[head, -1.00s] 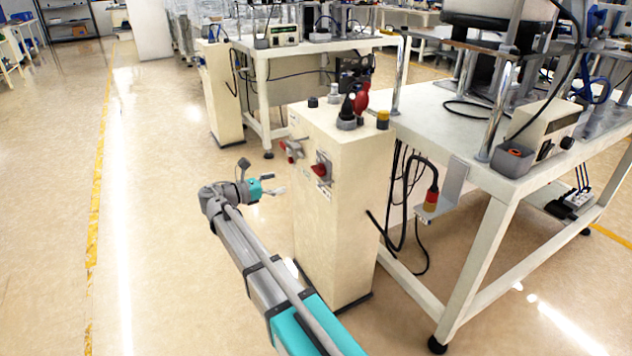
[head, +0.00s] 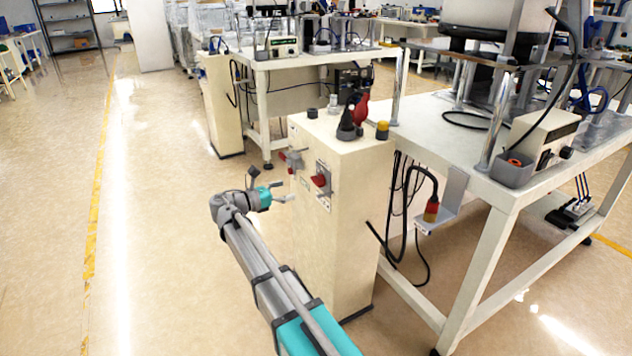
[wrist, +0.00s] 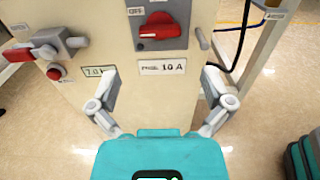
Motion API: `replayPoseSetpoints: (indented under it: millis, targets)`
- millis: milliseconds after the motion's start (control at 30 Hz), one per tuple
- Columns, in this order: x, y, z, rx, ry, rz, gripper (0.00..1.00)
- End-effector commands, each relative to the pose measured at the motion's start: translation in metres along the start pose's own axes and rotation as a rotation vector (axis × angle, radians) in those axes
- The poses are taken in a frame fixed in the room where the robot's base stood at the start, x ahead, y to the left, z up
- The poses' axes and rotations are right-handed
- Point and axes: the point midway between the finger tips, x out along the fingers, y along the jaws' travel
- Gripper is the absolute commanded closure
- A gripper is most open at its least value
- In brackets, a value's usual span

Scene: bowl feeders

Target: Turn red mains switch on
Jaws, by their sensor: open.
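The red mains switch (head: 321,181) is a red rotary knob on a grey plate on the front of the cream cabinet (head: 330,250). In the wrist view the red mains switch (wrist: 160,26) is at top centre, with an OFF label at its upper left. Its grip lies roughly sideways; its exact setting I cannot tell. My gripper (head: 272,186) is open and empty, in front of the cabinet and left of the switch in the head view. In the wrist view my gripper (wrist: 161,80) has its fingers spread below the switch, apart from it.
A red-ended grey lever (wrist: 45,48) and a red push button (wrist: 56,72) sit left of the switch. A grey peg (wrist: 202,38) stands out to its right. A white table (head: 480,165) with hanging cables is right of the cabinet. The floor to the left is clear.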

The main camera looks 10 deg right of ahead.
Motion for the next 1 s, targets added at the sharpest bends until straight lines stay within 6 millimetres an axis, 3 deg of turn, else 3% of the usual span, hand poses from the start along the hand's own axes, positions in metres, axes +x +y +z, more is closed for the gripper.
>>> replayPoseSetpoints:
  millis: [600,1000]
  targets:
    - [0.089,0.000,0.000,0.000,0.000,-0.001,0.00]
    - [0.102,0.000,0.000,0.000,0.000,0.000,0.00]
